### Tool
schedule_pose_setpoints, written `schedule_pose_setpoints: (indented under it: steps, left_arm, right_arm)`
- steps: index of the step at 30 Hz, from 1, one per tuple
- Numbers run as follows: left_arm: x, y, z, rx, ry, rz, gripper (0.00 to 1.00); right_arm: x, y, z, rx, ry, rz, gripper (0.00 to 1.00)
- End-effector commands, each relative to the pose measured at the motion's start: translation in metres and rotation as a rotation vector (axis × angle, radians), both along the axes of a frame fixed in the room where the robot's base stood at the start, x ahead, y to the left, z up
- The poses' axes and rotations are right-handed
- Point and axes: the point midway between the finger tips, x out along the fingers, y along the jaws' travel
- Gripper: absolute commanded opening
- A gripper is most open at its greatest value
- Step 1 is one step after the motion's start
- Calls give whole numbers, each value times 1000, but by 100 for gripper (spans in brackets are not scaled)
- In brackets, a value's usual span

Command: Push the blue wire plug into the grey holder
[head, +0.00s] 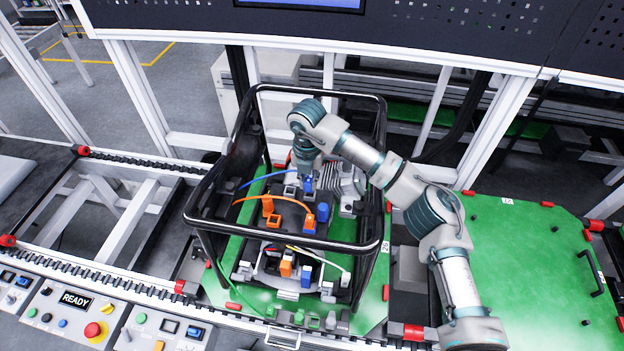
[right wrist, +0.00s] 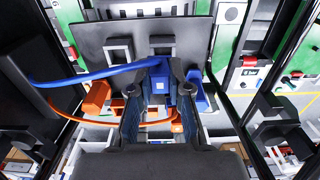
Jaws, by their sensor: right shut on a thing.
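My right gripper (head: 306,172) reaches down inside the black tubular frame. It is shut on the blue wire plug (head: 308,185), which shows between the two fingers (right wrist: 158,84) in the right wrist view (right wrist: 159,70). The blue wire (right wrist: 95,76) runs from the plug to the left. Two grey square holders stand on a dark plate just beyond the plug in the wrist view, one at the left (right wrist: 118,48) and one in line with the plug (right wrist: 161,43). The plug looks close to the second holder; whether they touch, I cannot tell. My left gripper is not in view.
The black tubular frame (head: 376,190) surrounds the work area on a green pallet (head: 235,290). An orange plug (head: 268,204) with an orange wire (head: 285,199) and a blue block (head: 323,212) sit nearby. A control panel (head: 75,318) lies at front left.

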Motion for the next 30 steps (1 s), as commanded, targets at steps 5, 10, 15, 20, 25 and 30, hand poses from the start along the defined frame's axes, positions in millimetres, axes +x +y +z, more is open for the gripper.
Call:
schedule_pose_setpoints:
  steps: [5, 10, 15, 20, 25, 30]
  left_arm:
    - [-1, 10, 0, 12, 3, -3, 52]
    - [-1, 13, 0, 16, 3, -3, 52]
    - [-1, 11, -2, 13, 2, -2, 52]
    - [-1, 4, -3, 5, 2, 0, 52]
    - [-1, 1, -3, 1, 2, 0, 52]
    - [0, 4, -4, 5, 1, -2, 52]
  right_arm:
    - [0, -4, 0, 2, 0, -2, 0]
    - [0, -7, 0, 5, 0, -2, 0]
    - [0, -9, 0, 7, -1, -2, 0]
    - [-1, -8, 0, 7, 0, -1, 0]
    - [-1, -7, 0, 6, -1, -1, 0]
    - [-1, -8, -1, 7, -1, -1, 0]
